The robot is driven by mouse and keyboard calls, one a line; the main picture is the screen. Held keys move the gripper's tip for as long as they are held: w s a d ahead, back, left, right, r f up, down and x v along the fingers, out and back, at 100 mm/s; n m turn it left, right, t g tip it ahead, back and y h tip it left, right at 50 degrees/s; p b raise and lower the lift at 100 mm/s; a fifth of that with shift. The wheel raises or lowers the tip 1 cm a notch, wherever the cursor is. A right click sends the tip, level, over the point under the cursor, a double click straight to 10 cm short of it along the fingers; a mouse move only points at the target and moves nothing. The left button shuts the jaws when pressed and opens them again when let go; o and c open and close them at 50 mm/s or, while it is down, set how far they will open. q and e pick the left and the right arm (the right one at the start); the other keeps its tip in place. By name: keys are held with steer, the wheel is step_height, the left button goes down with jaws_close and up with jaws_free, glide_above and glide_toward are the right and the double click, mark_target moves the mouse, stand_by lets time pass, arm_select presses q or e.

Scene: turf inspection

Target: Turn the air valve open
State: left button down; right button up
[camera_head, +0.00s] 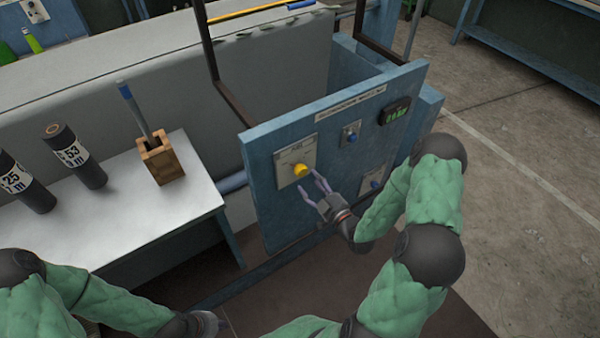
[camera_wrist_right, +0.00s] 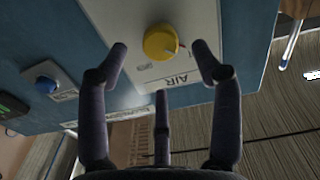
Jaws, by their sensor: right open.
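The air valve is a yellow round knob (camera_head: 300,170) on a pale plate (camera_head: 296,158) fixed to the blue panel (camera_head: 262,205). In the right wrist view the yellow knob (camera_wrist_right: 160,42) sits on the plate, beside the printed word AIR. My right gripper (camera_head: 312,189) is open in front of the panel, just below and right of the knob. In the wrist view its fingers (camera_wrist_right: 160,70) are spread and empty, with the knob beyond the gap between them; contact is not visible. My left gripper (camera_head: 222,322) is low at the bottom of the head view, mostly hidden by its arm.
The panel also carries a blue button (camera_head: 350,134), a dark display with green digits (camera_head: 395,112) and a lower blue control (camera_head: 375,182). A white table (camera_head: 110,225) at the left holds labelled dark cylinders (camera_head: 75,158) and a wooden holder (camera_head: 161,160). Floor at right is clear.

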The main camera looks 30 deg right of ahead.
mark_target(303, 173)
steer(key=w, duration=0.2)
steer(key=w+b, duration=0.1)
steer(key=w, duration=0.3)
steer(key=shift+w+a, duration=0.25)
steer(key=shift+a, duration=0.05)
steer(key=c, duration=1.1)
